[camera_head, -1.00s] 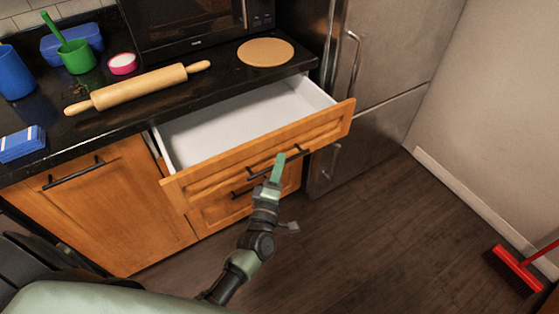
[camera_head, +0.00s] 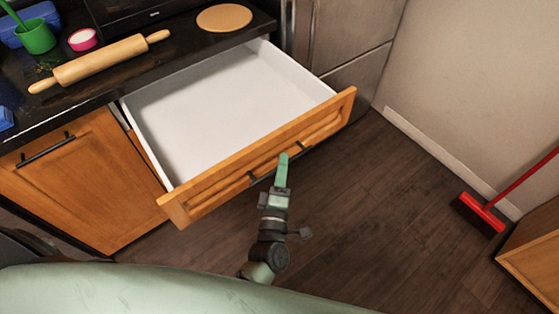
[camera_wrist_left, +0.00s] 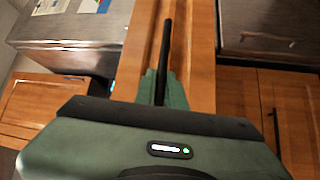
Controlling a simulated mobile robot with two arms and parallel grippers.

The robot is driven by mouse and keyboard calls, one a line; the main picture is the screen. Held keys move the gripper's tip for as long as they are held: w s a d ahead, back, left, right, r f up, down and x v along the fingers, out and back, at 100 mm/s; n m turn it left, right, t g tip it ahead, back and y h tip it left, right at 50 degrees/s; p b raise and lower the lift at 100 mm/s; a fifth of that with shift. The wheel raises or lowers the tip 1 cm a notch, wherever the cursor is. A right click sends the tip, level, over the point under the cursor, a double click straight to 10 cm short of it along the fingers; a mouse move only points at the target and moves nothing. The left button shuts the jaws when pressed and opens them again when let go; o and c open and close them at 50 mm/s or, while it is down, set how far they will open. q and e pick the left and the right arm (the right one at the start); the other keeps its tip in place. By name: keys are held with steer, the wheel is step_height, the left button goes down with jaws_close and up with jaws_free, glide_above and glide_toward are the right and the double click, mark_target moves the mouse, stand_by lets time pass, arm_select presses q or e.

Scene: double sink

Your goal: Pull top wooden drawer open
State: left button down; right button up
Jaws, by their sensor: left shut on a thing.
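The top wooden drawer (camera_head: 195,201) stands well open in the head view, and its white empty interior (camera_head: 225,105) shows. Its front carries a black bar handle (camera_head: 307,145). My left gripper (camera_head: 282,168) is at the middle of the drawer front, shut on the handle. In the left wrist view, the green fingers (camera_wrist_left: 161,90) are on both sides of the black handle (camera_wrist_left: 167,40), close to the wooden front (camera_wrist_left: 202,60). The right gripper is not in view.
A rolling pin (camera_head: 98,62) and a round board (camera_head: 224,18) lie on the black counter above. A fridge (camera_head: 345,40) stands right of the drawer. A red broom (camera_head: 480,213) is on the floor at right. Dark floor (camera_head: 370,210) before the drawer is clear.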

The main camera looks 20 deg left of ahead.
arm_select(q)
steer(key=shift+f, duration=0.1)
steer(key=c, duration=1.5)
jaws_free()
steer(key=s+f+b, duration=0.1)
steer(key=s, duration=0.6)
steer(key=shift+s+d, duration=0.35)
steer(key=shift+d, duration=0.05)
